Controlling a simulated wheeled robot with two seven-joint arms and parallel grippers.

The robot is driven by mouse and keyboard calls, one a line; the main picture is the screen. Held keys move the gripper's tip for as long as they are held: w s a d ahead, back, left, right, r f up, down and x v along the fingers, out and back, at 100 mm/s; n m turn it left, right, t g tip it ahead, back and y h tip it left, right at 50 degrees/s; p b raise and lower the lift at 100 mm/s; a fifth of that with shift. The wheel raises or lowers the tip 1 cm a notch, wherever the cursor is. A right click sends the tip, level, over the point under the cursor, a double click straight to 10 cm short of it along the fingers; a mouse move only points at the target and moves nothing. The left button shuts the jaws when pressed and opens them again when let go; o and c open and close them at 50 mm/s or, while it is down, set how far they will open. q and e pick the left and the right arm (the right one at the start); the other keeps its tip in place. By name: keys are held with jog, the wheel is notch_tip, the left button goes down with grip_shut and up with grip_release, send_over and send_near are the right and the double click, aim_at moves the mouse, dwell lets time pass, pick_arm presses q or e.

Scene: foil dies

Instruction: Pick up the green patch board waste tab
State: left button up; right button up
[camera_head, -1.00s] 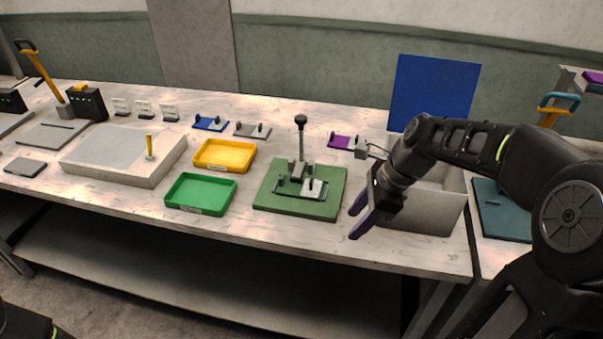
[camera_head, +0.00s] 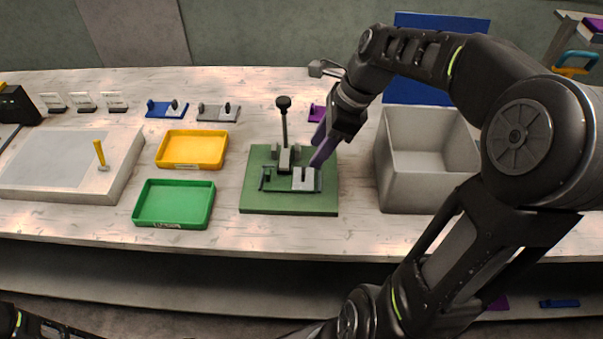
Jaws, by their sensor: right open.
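The green patch board (camera_head: 250,198) lies on the workbench in the middle of the head view. It carries a grey fixture with a black-knobbed upright lever (camera_head: 284,130) and a pale slotted piece (camera_head: 304,180) at its front right. I cannot tell for sure which part is the waste tab. My right gripper (camera_head: 318,160) is over the board's right side, its purple fingers pointing down just above the pale piece. It is open, with nothing visible in it. Contact cannot be made out. My left gripper is out of view; only part of my left arm shows at the lower left.
A green tray (camera_head: 174,222) and a yellow tray (camera_head: 192,165) stand left of the board. A grey open bin (camera_head: 420,195) stands close on the right, beneath my right arm. A purple holder (camera_head: 317,113) is partly hidden behind the gripper. Bare bench shows in front.

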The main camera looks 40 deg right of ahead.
aim_at(304, 171)
jog(key=shift+x, duration=1.15)
jog(key=shift+p+x, duration=0.55)
jog(key=shift+x, duration=2.05)
grip_shut()
